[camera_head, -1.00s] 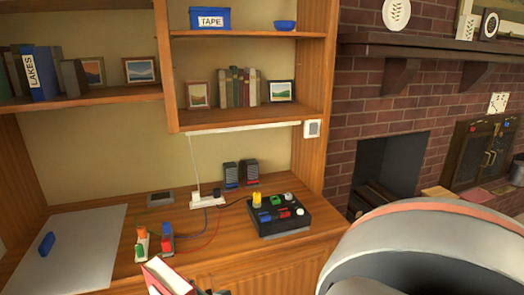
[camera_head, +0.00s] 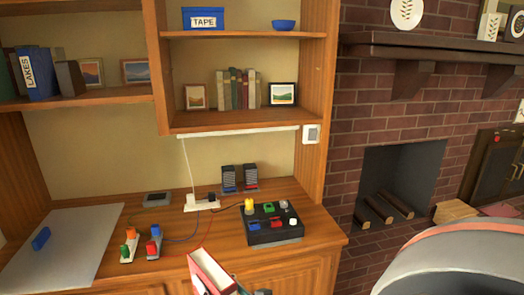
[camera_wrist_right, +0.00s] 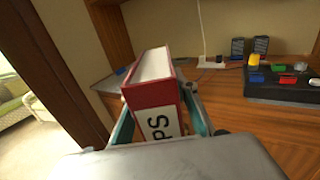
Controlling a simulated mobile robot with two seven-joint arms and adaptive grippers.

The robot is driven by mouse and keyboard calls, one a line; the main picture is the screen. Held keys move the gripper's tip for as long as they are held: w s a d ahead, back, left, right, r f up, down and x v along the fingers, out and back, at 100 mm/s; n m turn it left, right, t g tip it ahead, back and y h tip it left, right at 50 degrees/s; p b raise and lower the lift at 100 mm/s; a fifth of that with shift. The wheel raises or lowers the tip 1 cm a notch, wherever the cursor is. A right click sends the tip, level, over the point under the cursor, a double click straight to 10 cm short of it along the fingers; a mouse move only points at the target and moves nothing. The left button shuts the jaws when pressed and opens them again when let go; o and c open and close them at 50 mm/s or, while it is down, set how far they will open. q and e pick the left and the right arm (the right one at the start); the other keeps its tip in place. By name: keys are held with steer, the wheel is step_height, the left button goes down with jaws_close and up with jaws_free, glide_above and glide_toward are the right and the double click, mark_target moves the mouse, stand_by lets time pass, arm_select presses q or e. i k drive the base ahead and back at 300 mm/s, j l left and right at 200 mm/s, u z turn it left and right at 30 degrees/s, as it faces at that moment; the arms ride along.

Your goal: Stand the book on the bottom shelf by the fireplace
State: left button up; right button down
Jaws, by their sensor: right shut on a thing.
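The red book (camera_head: 211,273) with pale pages shows at the bottom of the head view, in front of the desk edge. My right gripper (camera_head: 238,290) is shut on it, mostly cut off by the frame. In the right wrist view the book (camera_wrist_right: 155,92) is upright between the fingers (camera_wrist_right: 160,122), with part of a white spine label reading "PS". The lower shelf (camera_head: 235,115) of the cabinet beside the fireplace (camera_head: 400,170) holds a row of several books (camera_head: 238,88) between two picture frames. My left gripper is not in view.
The desk (camera_head: 190,250) holds a black control box (camera_head: 272,228), a power strip (camera_head: 200,203), cables and small coloured blocks. The upper shelf holds a blue TAPE box (camera_head: 203,18) and a bowl (camera_head: 284,25). Shelf gaps beside the book row look narrow.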

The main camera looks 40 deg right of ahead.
mark_target(253, 116)
steer(key=k+l+z, duration=0.2)
steer(key=l, duration=0.45)
steer(key=l+z, duration=0.15)
steer(key=l, duration=0.45)
steer(key=k+l+z, duration=0.2)
steer(key=l, duration=0.45)
steer(key=i+l+u, duration=0.2)
steer(key=l, duration=0.5)
steer(key=l+u, duration=0.45)
steer(key=l, duration=0.15)
steer(key=i+l+u, duration=0.15)
steer(key=l+u, duration=0.6)
steer(key=l, duration=0.15)
steer(key=l+u, duration=0.4)
steer(key=l, duration=0.15)
steer(key=l+u, duration=0.35)
steer(key=l, duration=0.15)
